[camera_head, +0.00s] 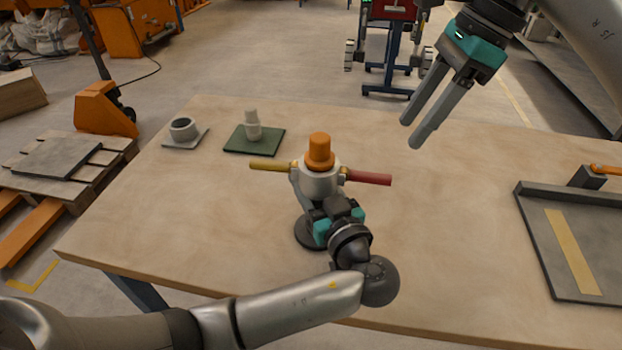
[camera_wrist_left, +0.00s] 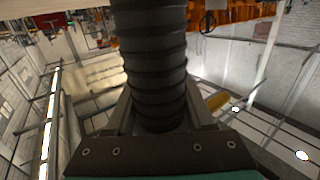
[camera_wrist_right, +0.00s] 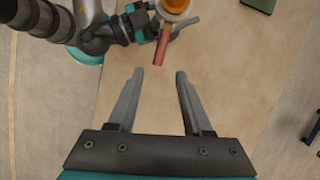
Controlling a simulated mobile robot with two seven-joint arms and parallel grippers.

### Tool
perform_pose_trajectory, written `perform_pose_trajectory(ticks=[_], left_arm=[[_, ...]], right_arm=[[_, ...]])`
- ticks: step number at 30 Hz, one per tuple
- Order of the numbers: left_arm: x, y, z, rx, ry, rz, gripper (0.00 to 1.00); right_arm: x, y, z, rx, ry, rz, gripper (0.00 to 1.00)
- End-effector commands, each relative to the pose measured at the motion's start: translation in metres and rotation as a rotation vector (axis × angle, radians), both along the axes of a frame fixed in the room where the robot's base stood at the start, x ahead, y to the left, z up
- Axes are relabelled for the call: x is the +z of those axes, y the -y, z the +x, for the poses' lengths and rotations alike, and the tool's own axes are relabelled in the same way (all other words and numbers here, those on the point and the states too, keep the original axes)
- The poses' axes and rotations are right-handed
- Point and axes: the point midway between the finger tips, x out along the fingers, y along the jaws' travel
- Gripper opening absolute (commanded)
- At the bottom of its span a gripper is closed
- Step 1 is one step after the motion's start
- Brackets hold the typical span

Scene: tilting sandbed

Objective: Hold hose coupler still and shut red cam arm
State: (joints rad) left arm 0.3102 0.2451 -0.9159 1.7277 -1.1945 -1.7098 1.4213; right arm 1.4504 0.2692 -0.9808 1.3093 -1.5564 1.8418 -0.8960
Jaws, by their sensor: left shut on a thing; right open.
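The hose coupler (camera_head: 317,182) is a pale grey body with an orange plug (camera_head: 319,150) in its top, upright near mid-table. The red cam arm (camera_head: 368,179) sticks out to its right and the yellow cam arm (camera_head: 272,166) to its left. My left gripper (camera_head: 328,206) is shut on the black ribbed hose (camera_wrist_left: 155,65) just below the coupler; its fingertips are partly hidden. My right gripper (camera_head: 411,132) is open and empty above the table, right of the red arm. In the right wrist view the red arm (camera_wrist_right: 161,48) lies just beyond the open fingertips.
A green plate (camera_head: 255,141) with a small white fitting (camera_head: 252,122) and a grey ring (camera_head: 183,127) on a square plate stand at the back left. A grey tray (camera_head: 530,240) with a tan strip lies at the right. The wooden table (camera_head: 450,230) between is clear.

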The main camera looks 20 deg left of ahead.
Motion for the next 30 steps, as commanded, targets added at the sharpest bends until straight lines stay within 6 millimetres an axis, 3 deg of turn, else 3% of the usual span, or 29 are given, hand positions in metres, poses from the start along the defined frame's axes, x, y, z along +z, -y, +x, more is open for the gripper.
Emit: perform_pose_trajectory(ticks=[9,16,22,30], left_arm=[[0.000,0.000,0.000,0.000,-0.001,-0.001,0.00],[-0.001,0.000,0.000,0.000,-0.001,0.000,0.00],[-0.001,0.000,0.000,-0.001,-0.002,-0.001,0.00],[-0.001,0.000,0.000,0.000,-0.002,-0.001,0.00]], right_arm=[[0.000,0.000,0.000,0.000,0.000,0.000,0.50],[0.004,-0.003,0.000,0.078,0.044,-0.011,0.24],[0.018,-0.014,-0.001,0.363,0.188,-0.054,0.02],[0.040,-0.028,-0.002,0.843,0.386,-0.161,0.00]])
